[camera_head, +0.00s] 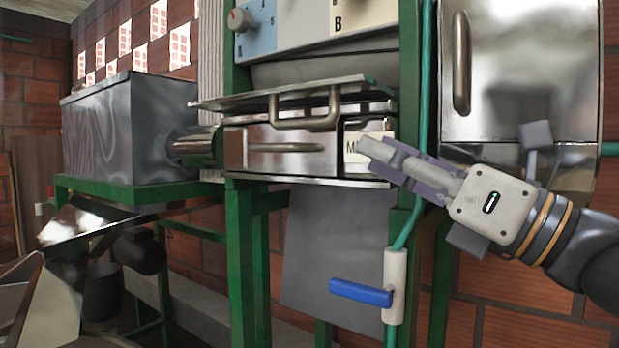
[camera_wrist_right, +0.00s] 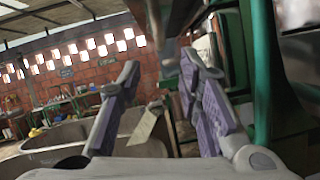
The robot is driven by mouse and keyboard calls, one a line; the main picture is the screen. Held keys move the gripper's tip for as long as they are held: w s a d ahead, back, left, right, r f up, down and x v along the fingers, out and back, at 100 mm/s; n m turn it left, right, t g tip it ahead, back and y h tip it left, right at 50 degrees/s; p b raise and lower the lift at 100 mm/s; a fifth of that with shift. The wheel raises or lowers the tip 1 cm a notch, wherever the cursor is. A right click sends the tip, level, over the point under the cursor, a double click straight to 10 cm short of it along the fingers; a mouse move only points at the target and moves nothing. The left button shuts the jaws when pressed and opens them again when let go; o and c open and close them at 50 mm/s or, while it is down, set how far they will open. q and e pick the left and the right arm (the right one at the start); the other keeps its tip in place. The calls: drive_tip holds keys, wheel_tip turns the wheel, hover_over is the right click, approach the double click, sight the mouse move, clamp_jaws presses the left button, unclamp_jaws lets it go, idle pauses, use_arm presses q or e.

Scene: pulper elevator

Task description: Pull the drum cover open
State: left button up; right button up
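A shiny metal panel (camera_head: 520,70) with a vertical bar handle (camera_head: 461,62) is at the upper right in the head view. A flat metal lid (camera_head: 240,100) with a looped handle (camera_head: 305,122) sits left of centre, above a metal front with a horizontal bar handle (camera_head: 285,147). I cannot tell for certain which of these is the drum cover. My right gripper (camera_head: 374,152) points left in front of a pale label beside that metal front. In the wrist view its purple-padded fingers (camera_wrist_right: 160,75) are apart, with nothing held between them.
A green post (camera_head: 411,90) and green pipe stand just behind my right gripper. A blue valve lever (camera_head: 361,293) sticks out below. A grey metal tank (camera_head: 130,125) stands on a green frame at left. A grey sheet hangs under the metal front.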

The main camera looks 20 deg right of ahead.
sight(310, 122)
drive_tip(key=x, duration=1.1)
drive_tip(key=shift+r+p, duration=0.1)
drive_tip(key=shift+p, duration=0.3)
drive_tip(key=shift+w+a, duration=0.3)
drive_tip(key=shift+w, duration=0.1)
clamp_jaws()
drive_tip(key=shift+r, duration=0.1)
